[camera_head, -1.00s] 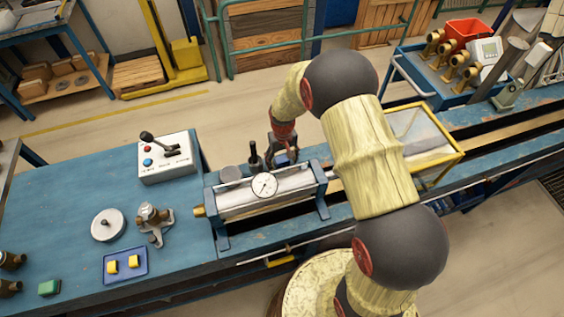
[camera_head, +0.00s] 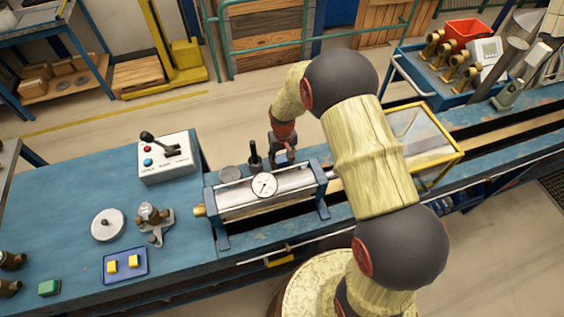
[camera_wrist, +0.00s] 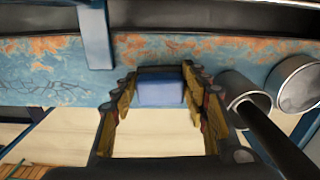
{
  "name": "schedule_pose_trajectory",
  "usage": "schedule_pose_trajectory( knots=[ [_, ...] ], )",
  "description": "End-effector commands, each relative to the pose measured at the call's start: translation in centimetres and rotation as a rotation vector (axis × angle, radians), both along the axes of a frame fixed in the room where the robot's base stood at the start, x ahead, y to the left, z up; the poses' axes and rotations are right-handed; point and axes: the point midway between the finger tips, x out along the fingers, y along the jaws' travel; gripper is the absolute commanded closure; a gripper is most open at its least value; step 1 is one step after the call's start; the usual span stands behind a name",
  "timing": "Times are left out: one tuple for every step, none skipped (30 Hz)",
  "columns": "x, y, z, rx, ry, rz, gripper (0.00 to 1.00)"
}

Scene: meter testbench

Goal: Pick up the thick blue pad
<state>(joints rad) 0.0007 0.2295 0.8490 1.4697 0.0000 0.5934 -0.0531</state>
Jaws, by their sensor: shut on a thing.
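The thick blue pad (camera_wrist: 160,91) is a plain blue block between the two fingers of my gripper (camera_wrist: 159,80) in the wrist view. The fingers are shut on it from both sides. In the head view my gripper (camera_head: 282,152) points down at the back edge of the bench, behind the cylinder with the dial gauge. A small bit of the blue pad (camera_head: 284,157) shows there, with the rest hidden by the gripper and the fixture. I cannot tell whether the pad touches the bench.
The dial gauge (camera_head: 264,186) and a black upright handle (camera_head: 255,156) stand close to my gripper. A grey cylinder end (camera_wrist: 298,84) is just right of the fingers in the wrist view. A control box (camera_head: 167,157) and a yellow-framed guard (camera_head: 425,143) flank the area.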

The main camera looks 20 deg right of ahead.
Motion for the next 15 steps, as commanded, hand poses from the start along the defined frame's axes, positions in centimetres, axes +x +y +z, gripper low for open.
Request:
schedule_pose_trajectory(
  knots=[
    [0.0,0.0,0.0,0.0,0.0,0.0,0.81],
    [0.0,0.0,0.0,0.0,0.0,0.0,0.81],
    [0.0,0.0,0.0,0.0,0.0,0.0,0.81],
    [0.0,0.0,0.0,0.0,0.0,0.0,0.81],
    [0.0,0.0,0.0,0.0,0.0,0.0,0.81],
    [0.0,0.0,0.1,0.0,0.0,0.0,0.81],
    [0.0,0.0,0.2,0.0,-0.001,0.0,0.81],
    [0.1,0.0,0.3,0.0,-0.001,0.0,0.81],
    [0.1,0.0,0.7,0.0,-0.001,0.0,0.81],
    [0.1,0.0,1.0,0.0,-0.002,0.0,0.81],
    [0.1,0.0,1.4,0.0,-0.002,0.0,0.81],
    [0.2,0.0,2.1,0.0,-0.004,0.0,0.81],
    [0.2,0.0,2.7,0.0,-0.005,0.0,0.81],
    [0.2,0.0,3.3,0.0,-0.005,0.0,0.81],
    [0.1,0.0,4.0,0.0,-0.004,0.0,0.81]
  ],
)
